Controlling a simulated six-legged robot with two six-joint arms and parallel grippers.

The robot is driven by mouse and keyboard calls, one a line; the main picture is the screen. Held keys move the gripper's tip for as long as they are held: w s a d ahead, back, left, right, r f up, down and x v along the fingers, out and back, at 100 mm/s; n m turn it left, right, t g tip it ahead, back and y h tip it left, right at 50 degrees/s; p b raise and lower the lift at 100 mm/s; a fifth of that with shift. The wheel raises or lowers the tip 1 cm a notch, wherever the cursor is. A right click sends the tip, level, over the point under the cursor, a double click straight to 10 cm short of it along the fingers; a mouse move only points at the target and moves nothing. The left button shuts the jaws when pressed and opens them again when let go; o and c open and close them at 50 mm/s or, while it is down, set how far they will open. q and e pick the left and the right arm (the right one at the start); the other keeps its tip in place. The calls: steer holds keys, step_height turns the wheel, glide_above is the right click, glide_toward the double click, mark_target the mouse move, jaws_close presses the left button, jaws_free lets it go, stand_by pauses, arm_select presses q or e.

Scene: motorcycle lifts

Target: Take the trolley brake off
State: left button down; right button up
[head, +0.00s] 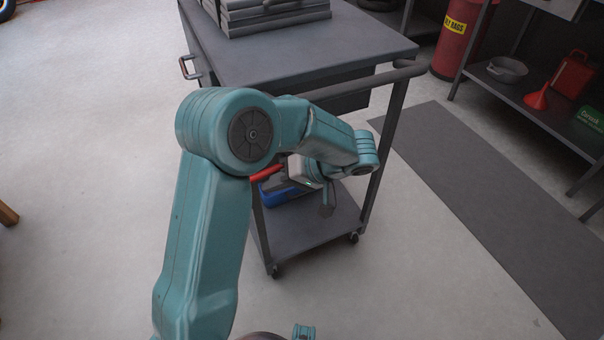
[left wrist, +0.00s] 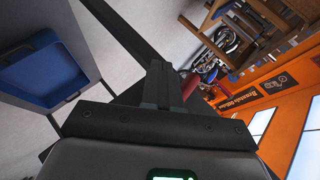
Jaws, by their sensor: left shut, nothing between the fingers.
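The trolley (head: 300,50) is dark grey, with a top, a bar handle (head: 370,80) along its near edge and a lower shelf (head: 310,230). A red lever (head: 267,173) shows beside the trolley's near left leg, partly hidden by my arm; I take it to be the brake lever. My left gripper (head: 276,183) is under the top, close to the lever; I cannot tell whether they touch. In the left wrist view its fingers (left wrist: 160,84) are shut and empty, with a red part (left wrist: 190,86) just beyond the tips. My right gripper is not in view.
A blue bin (head: 283,193) sits on the lower shelf, and shows in the left wrist view (left wrist: 42,72). Grey slabs (head: 265,14) lie on the trolley top. A shelf unit (head: 530,110) and a red drum (head: 460,40) stand right.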

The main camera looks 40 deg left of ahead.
arm_select(q)
steer(key=shift+f, duration=0.1)
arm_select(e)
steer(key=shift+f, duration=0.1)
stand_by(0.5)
arm_select(q)
steer(key=w+d+f+b, duration=0.1)
steer(key=w+d+f, duration=0.4)
steer(key=d+f, duration=0.2)
steer(key=shift+w+d+f, duration=0.2)
steer(key=shift+d+f, duration=0.1)
steer(key=shift+d, duration=0.25)
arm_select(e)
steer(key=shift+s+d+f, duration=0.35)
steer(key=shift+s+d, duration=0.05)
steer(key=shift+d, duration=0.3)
